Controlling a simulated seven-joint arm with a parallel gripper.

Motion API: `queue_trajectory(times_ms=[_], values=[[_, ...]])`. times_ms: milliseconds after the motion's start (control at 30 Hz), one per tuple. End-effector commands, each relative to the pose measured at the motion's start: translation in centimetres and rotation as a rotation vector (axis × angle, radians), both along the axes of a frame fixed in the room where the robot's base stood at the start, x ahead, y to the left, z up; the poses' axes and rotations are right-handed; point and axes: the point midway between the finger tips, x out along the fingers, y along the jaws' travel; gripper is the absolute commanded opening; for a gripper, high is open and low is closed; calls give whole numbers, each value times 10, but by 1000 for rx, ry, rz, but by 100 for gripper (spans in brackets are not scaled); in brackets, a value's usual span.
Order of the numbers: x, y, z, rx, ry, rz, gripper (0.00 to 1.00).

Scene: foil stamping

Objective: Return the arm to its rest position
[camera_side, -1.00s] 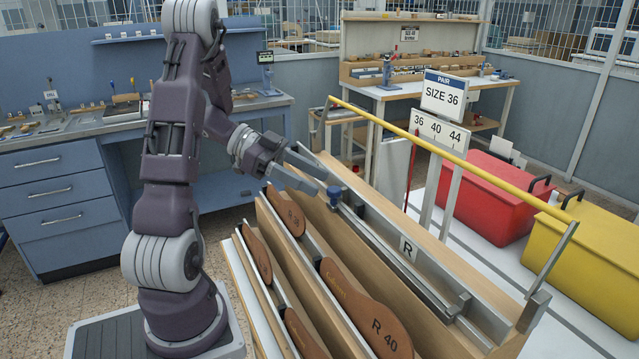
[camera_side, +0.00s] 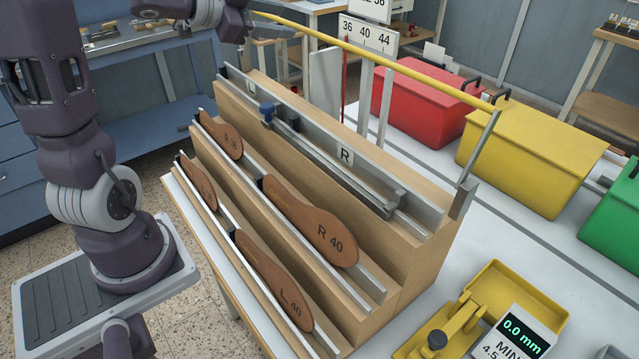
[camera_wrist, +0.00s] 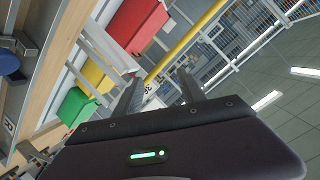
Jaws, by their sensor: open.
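My gripper (camera_wrist: 158,84) shows in the wrist view with its two fingers apart and nothing between them. In the side view my arm reaches across the top left, and the gripper end is small there near the yellow rail (camera_side: 350,48). It is raised above the far end of the stepped wooden rack (camera_side: 410,262), clear of the insoles. Brown insoles marked R 40 (camera_side: 310,222) and L 40 (camera_side: 272,280) lean in the rack's lower rows, with R 36 (camera_side: 222,135) behind. The upper row, marked R (camera_side: 345,156), has a metal rail with a blue knob (camera_side: 267,112).
Red (camera_side: 425,100), yellow (camera_side: 535,150) and green (camera_side: 615,225) bins stand right of the rack. A yellow tray device with a 0.0 mm display (camera_side: 520,326) is at front right. A size sign (camera_side: 368,36) stands behind the rack. A blue workbench is at the left.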

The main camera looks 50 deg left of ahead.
Motion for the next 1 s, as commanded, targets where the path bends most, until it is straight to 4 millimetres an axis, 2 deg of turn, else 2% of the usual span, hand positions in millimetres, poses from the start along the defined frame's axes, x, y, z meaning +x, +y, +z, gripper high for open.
queue_trajectory(times_ms=[33, 100, 133, 167, 300, 400, 500, 633, 1000], values=[[2, -14, 26, 25, -36, 117, 48], [-16, -31, 44, -10, -31, 300, 48], [-30, -41, 44, -45, -6, 367, 48], [-46, -54, 40, -89, 33, 420, 48], [-137, -135, -10, -310, 329, 509, 48], [-190, -183, -37, -405, 518, 467, 48], [-228, -214, -53, -455, 648, 418, 48], [-248, -230, -60, -480, 722, 387, 48], [-248, -230, -60, -483, 725, 390, 48]])
